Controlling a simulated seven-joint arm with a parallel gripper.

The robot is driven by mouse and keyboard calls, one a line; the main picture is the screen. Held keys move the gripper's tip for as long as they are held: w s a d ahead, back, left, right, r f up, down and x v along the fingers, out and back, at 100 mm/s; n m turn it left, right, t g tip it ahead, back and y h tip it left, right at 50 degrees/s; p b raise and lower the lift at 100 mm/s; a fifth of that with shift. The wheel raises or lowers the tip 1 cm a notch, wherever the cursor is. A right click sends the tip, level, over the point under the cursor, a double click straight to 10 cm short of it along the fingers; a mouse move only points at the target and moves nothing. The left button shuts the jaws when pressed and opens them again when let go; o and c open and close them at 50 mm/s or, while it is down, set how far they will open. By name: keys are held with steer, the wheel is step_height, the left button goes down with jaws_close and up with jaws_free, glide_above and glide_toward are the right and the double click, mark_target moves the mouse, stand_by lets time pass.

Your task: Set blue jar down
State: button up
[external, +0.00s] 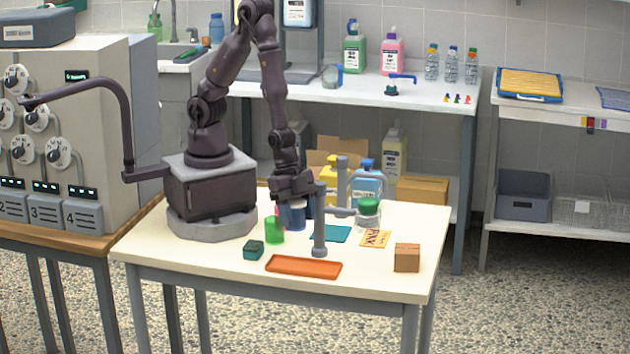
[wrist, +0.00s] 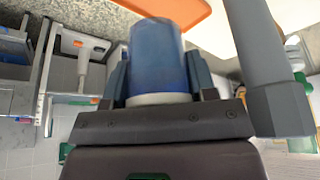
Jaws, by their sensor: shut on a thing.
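The blue jar (external: 296,215) is under my gripper (external: 293,203) in the external view, near the middle of the white table. In the wrist view the jar (wrist: 157,55) fills the space between the two fingers, with a pale band at its near end. My gripper (wrist: 157,75) is shut on it. The jar is partly hidden in the external view by the gripper and a green translucent block (external: 274,230). I cannot tell whether its base touches the table.
A grey post stand (external: 319,235) rises close right of the gripper. An orange tray (external: 303,266), dark green box (external: 253,249), teal cloth (external: 333,233), printed card (external: 376,238), green-lidded jar (external: 368,214) and brown box (external: 407,258) are around. The table's front right is mostly clear.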

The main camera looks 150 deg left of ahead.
steer(key=shift+d+f+m, duration=0.25)
steer(key=shift+f+m, duration=0.05)
steer(key=shift+f, duration=0.15)
steer(key=shift+m+h, duration=0.4)
steer(key=shift+m, duration=0.2)
steer(key=f, duration=0.1)
steer(key=d+f, duration=0.1)
steer(key=w+f, duration=0.1)
steer(key=shift+w+d+f, duration=0.1)
steer(key=shift+d+f, duration=0.2)
steer(key=shift+f, duration=2.2)
steer(key=o, duration=0.8)
steer(key=shift+f, duration=0.1)
